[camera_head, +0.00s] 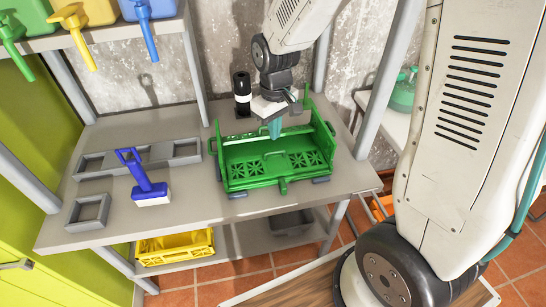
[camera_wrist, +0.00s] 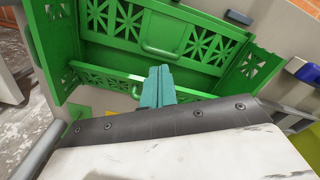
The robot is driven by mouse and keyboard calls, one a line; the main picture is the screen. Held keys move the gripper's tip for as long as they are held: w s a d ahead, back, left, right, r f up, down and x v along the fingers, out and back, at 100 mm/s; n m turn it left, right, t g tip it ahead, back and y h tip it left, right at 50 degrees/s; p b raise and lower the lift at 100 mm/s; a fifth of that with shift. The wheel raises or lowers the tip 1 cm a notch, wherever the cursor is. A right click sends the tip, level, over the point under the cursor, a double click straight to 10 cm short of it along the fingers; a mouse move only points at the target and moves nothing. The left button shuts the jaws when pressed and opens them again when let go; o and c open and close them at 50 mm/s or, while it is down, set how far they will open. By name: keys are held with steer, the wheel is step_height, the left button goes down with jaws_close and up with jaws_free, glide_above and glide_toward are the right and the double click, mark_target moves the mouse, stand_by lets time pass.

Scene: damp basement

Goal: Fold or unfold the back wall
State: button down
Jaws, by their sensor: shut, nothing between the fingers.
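The green crate (camera_head: 262,183) stands on the grey workbench, with both side walls upright. Its back wall (camera_head: 243,142) is at the far side, partly hidden by my gripper (camera_head: 274,128). In the wrist view the back wall (camera_wrist: 95,78) is a perforated panel with a handle, close to my fingers; its exact angle is hard to tell. Another perforated panel with a handle (camera_wrist: 165,36) lies beyond it, towards the crate's near side. My gripper (camera_wrist: 158,85) has its teal fingers together, empty, pointing down over the back part of the crate. I cannot tell whether they touch the wall.
A black and white cylinder (camera_head: 242,93) stands behind the crate. A blue brush (camera_head: 146,183) and grey frames (camera_head: 88,208) lie to its left. A bench post (camera_head: 384,70) rises at the right. A yellow crate (camera_head: 175,247) sits below. The bench's front strip is clear.

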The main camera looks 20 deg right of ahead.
steer(key=shift+f, duration=2.25)
steer(key=shift+r, duration=0.15)
steer(key=shift+r, duration=0.3)
steer(key=shift+w, duration=0.1)
steer(key=shift+w+d, duration=0.15)
steer(key=shift+w, duration=0.55)
steer(key=shift+w+d, duration=0.15)
steer(key=shift+w, duration=0.55)
step_height(320, 180, up, 11)
